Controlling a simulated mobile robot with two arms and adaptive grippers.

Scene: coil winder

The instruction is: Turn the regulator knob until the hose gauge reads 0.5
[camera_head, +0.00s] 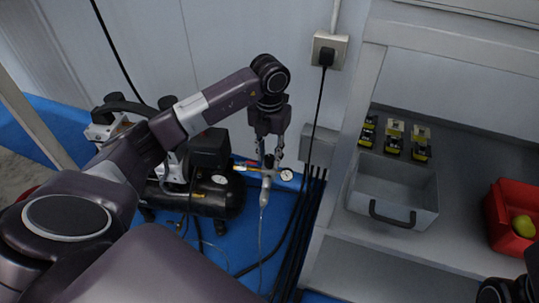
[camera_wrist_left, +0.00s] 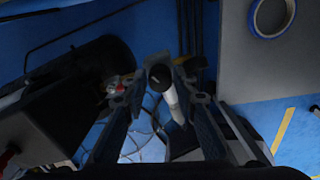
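The regulator (camera_head: 269,183) is a pale, slim upright body beside the black compressor (camera_head: 216,192). A small round white gauge (camera_head: 287,175) sits at its right; its reading is too small to make out. My left gripper (camera_head: 271,153) points down directly above the regulator. In the left wrist view a round black knob (camera_wrist_left: 160,77) on a whitish cylinder lies between the fingertips of my left gripper (camera_wrist_left: 166,68). The fingers look apart, with gaps beside the knob; contact cannot be seen. Part of my right arm shows at the lower right corner, its fingers not clear.
A grey shelf at the right holds a grey open bin (camera_head: 395,190), several yellow-black items (camera_head: 394,138) and a red bin (camera_head: 516,218) with a green fruit. Black cables run down from the wall socket (camera_head: 329,50) close to the regulator. A tape roll (camera_wrist_left: 272,15) shows in the wrist view.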

